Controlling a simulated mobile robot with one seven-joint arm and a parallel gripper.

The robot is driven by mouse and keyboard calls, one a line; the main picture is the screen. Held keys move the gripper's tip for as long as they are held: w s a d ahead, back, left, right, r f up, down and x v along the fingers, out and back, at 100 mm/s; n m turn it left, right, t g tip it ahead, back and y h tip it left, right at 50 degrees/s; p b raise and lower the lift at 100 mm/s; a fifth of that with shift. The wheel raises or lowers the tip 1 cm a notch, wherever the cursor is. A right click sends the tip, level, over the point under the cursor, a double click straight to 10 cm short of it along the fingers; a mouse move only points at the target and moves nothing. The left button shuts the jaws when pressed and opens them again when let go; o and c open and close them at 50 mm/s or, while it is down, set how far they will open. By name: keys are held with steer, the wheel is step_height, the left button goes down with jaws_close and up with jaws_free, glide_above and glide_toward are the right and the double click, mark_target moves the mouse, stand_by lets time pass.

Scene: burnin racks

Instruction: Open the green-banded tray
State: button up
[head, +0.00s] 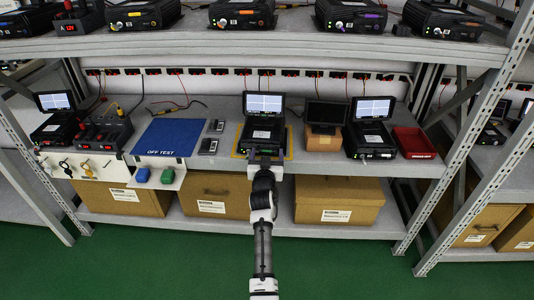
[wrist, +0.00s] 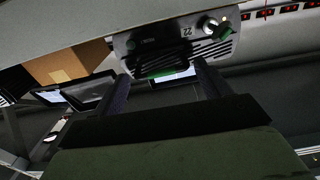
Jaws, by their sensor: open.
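A black unit (head: 262,137) with a raised lit screen (head: 263,103) stands mid-shelf inside a yellow outline. In the wrist view, upside down, its front panel (wrist: 178,42) shows the number 22, a silver knob and vents. A dark tray front with a green band (wrist: 165,72) lies low on that panel. My gripper (head: 265,163) is at the front of this unit. In the wrist view my gripper (wrist: 162,80) is open, with one finger on each side of the green band. Contact cannot be told. In the head view my gripper hides much of the unit's front.
A small screen on a cardboard box (head: 325,141), another black unit (head: 372,141) and a red bin (head: 413,143) stand to the right. A blue mat (head: 171,138) and two small grey devices (head: 209,146) lie left. Cardboard boxes (head: 338,200) fill the lower shelf. A shelf (head: 300,45) runs above.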

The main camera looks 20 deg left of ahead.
steer(key=shift+w+a, duration=0.1)
steer(key=shift+w, duration=0.2)
steer(key=shift+c, duration=0.4)
